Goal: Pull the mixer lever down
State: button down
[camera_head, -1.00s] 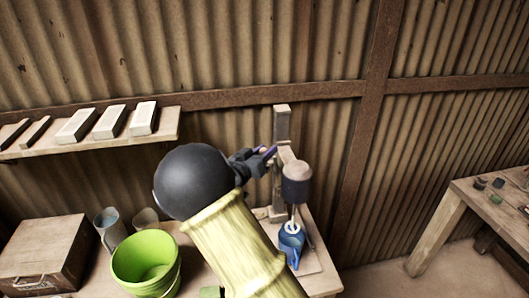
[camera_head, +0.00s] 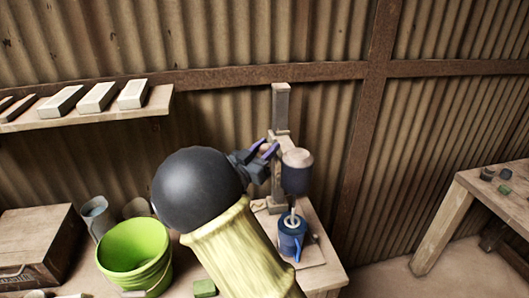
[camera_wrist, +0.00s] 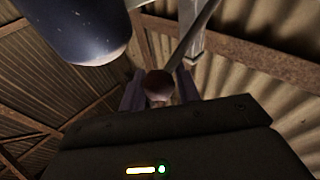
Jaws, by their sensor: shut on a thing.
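The mixer stands at the right end of the workbench. It has an upright wooden post (camera_head: 281,108) and a dark cylindrical head (camera_head: 297,173). A stirring shaft points down from the head into a blue jug (camera_head: 291,240) standing below. My gripper (camera_head: 266,150) is beside the post, just left of the head. In the wrist view, the fingers are shut around a round brown knob (camera_wrist: 158,84) on the mixer lever (camera_wrist: 189,42). The mixer head also shows at the upper left there (camera_wrist: 85,28). The lever is mostly hidden in the head view.
A green bucket (camera_head: 134,250), grey cups (camera_head: 97,214) and a wooden box (camera_head: 38,246) stand on the bench to the left. A wall shelf (camera_head: 95,112) holds several pale blocks. Another table (camera_head: 500,205) is at the right, with bare floor between.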

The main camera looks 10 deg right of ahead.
jog(key=shift+s+f+m+b, duration=0.3)
jog(key=shift+f+b, duration=0.35)
jog(key=shift+b, duration=0.05)
jog(key=c, duration=1.1)
grip_release()
jog(key=shift+d+r, duration=0.1)
jog(key=b+v, duration=0.4)
jog(key=v, duration=1.3)
jog(key=shift+f, duration=0.2)
